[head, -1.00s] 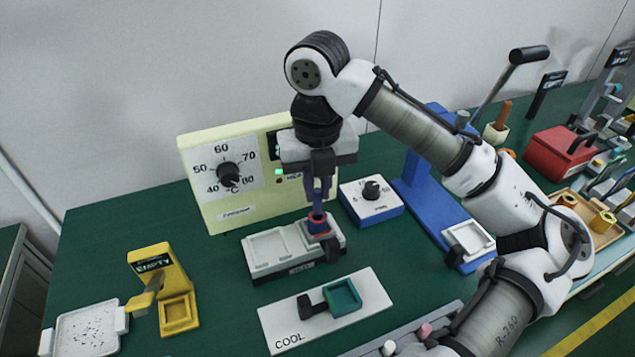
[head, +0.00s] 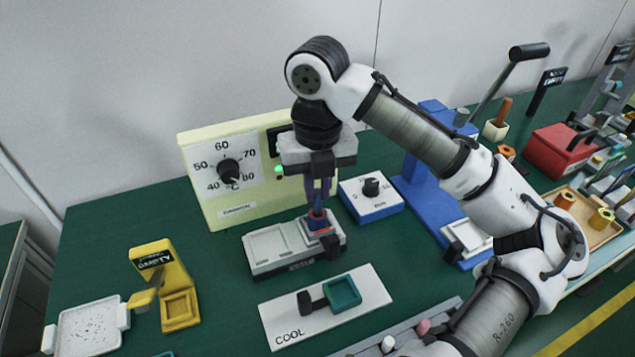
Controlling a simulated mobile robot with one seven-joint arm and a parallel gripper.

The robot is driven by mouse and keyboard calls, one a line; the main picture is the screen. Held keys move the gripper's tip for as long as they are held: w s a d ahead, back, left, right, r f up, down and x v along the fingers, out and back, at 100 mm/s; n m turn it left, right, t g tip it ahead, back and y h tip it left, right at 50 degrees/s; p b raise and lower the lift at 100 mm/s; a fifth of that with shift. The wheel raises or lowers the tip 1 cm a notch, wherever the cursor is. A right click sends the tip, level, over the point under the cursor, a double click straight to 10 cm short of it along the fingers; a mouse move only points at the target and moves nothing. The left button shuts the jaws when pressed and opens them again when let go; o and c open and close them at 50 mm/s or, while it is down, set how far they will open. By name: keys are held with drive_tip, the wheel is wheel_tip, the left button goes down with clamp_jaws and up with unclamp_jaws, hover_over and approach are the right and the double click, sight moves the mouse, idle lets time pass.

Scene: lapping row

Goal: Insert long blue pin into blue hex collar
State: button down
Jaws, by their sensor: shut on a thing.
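My gripper (head: 318,203) points straight down over the right end of a white two-bay block (head: 268,247). It is shut on a slim dark blue piece, which looks like the long blue pin; the fingers hide most of it. Just below the fingertips is a small blue and red piece (head: 318,226), on the block's right bay. It looks like the collar, but its hex shape is too small to make out. The pin's lower end meets or overlaps this piece in the picture; I cannot tell how deep it sits.
A cream heater panel (head: 205,208) with a dial stands close behind. A blue-and-white dial box (head: 380,208) and a blue press (head: 422,208) stand to the right. A white COOL plate (head: 275,318) with a teal tray lies in front. A yellow stand (head: 181,312) is at left.

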sight(317, 192)
drive_tip(key=shift+f+b, duration=0.35)
drive_tip(key=shift+f, duration=0.75)
drive_tip(key=c, duration=1.3)
unclamp_jaws()
drive_tip(key=shift+c, duration=0.2)
wheel_tip(317, 192, up, 14)
drive_tip(key=p, duration=0.1)
drive_tip(key=shift+p, duration=0.35)
drive_tip(key=shift+f, duration=0.15)
